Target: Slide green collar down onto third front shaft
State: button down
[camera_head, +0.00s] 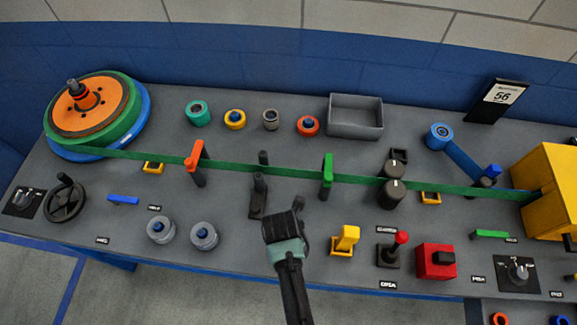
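A teal-green collar (198,112) stands at the back left of the grey bench, first in a row with yellow (235,119), grey (271,120) and red-orange (308,125) ring pieces. My gripper (284,222) is over the front middle of the bench, well in front of and right of the teal-green collar. My dark wrist hides its fingertips, so I cannot tell if it is open, shut or holding anything. Two grey round pieces with blue centres (160,230) (204,236) stand at the front left. I cannot make out which part is the third front shaft.
A green strip (260,167) crosses the bench from the large reel (92,104) to the yellow box (550,188). Orange (195,158) and green (327,173) uprights stand along it. A grey tray (355,118) is behind. A yellow piece (346,240) stands right of my gripper.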

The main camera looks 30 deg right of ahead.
jog(key=shift+f, duration=0.1)
jog(key=shift+c, duration=0.8)
grip_release()
notch_tip(320, 180, up, 11)
jog(key=p, duration=1.1)
jog(key=shift+f, duration=0.2)
jog(key=shift+f, duration=0.1)
